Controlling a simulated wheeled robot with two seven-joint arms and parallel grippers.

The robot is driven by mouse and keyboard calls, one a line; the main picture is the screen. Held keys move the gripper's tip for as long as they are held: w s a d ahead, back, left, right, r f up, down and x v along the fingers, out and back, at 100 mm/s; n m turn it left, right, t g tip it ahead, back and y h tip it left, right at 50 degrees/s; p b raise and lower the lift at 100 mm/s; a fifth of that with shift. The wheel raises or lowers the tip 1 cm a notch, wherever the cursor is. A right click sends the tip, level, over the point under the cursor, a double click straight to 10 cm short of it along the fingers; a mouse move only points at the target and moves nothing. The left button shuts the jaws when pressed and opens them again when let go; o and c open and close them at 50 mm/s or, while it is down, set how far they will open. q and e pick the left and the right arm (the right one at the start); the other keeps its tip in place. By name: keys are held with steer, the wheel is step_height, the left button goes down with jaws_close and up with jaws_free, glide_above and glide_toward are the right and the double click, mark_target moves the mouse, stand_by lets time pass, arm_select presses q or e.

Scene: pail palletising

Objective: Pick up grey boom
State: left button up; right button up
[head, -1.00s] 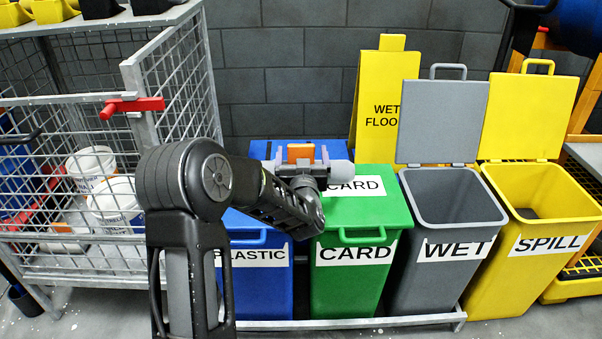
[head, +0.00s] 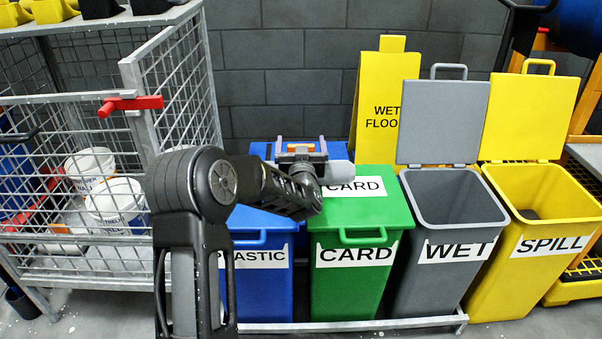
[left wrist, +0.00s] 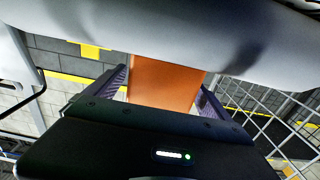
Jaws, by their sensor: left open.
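The grey boom (head: 341,173) shows in the head view as a pale rounded end just right of my left gripper, over the green bin's lid; the rest is hidden behind the gripper and arm. In the left wrist view the boom (left wrist: 180,35) is a thick grey roll across the top. An orange block (left wrist: 165,82) meets its edge and stands between the open fingers; I cannot tell whether they touch it. My left gripper (head: 300,150) is over the blue and green lids. My right gripper is not in view.
A blue plastic bin (head: 262,275) and a green card bin (head: 352,280) stand closed. The grey wet bin (head: 440,265) and yellow spill bin (head: 530,255) are open. A wire cage (head: 185,85) with white pails (head: 115,200) is at left. A yellow floor sign (head: 383,95) stands behind.

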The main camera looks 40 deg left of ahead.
arm_select(q)
steer(key=shift+c, duration=0.4)
jaws_close()
stand_by(0.8)
